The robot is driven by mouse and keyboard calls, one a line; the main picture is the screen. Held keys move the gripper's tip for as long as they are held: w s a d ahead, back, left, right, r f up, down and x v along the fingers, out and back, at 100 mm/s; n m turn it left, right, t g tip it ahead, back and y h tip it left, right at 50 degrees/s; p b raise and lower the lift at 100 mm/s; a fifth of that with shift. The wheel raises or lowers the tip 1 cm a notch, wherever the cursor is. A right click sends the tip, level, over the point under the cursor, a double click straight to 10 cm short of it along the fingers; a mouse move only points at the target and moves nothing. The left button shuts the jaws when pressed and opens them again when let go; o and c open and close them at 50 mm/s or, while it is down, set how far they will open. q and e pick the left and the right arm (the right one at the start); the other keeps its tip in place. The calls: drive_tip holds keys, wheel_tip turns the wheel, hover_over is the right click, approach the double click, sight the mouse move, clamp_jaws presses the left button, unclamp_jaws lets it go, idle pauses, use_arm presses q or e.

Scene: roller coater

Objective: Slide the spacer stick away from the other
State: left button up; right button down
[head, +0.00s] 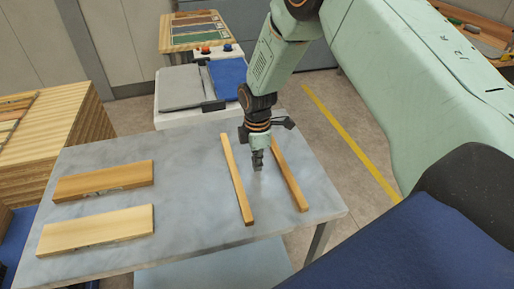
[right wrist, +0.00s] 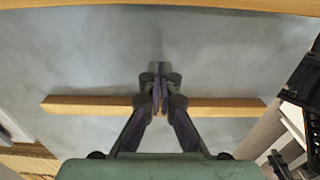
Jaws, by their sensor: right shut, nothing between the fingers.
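Two thin wooden spacer sticks lie apart on the grey table, roughly lengthwise: the left stick (head: 238,182) and the right stick (head: 288,174). My right gripper (head: 258,161) points down between them, shut and empty. In the right wrist view the shut fingers (right wrist: 160,72) reach past one stick (right wrist: 92,105), which passes behind them and is partly hidden. The other stick (right wrist: 160,6) runs along the top edge there. I cannot tell whether the fingers touch a stick. My left gripper is not in view.
Two wider boards, one darker (head: 104,179) and one paler (head: 97,229), lie on the left of the table (head: 185,205). A machine with a blue and grey top (head: 183,90) stands behind it. A wood stack (head: 35,140) is at left. The table's front right is clear.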

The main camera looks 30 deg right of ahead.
sight(222, 179)
drive_tip(key=a, duration=0.1)
drive_tip(key=w+a+f, duration=0.1)
drive_tip(key=shift+a+f+p, duration=0.1)
drive_tip(key=shift+a+p, duration=0.3)
drive_tip(key=shift+s+a, duration=0.25)
drive_tip(key=shift+a, duration=0.15)
drive_tip(key=shift+w+a, duration=0.15)
drive_tip(key=shift+a, duration=0.05)
drive_tip(key=shift+w, duration=0.3)
drive_tip(key=a, duration=0.3)
drive_tip(key=w+a+b, duration=0.1)
drive_tip(key=a, duration=0.2)
drive_tip(key=shift+w, duration=0.1)
drive_tip(key=shift+w+a, duration=0.15)
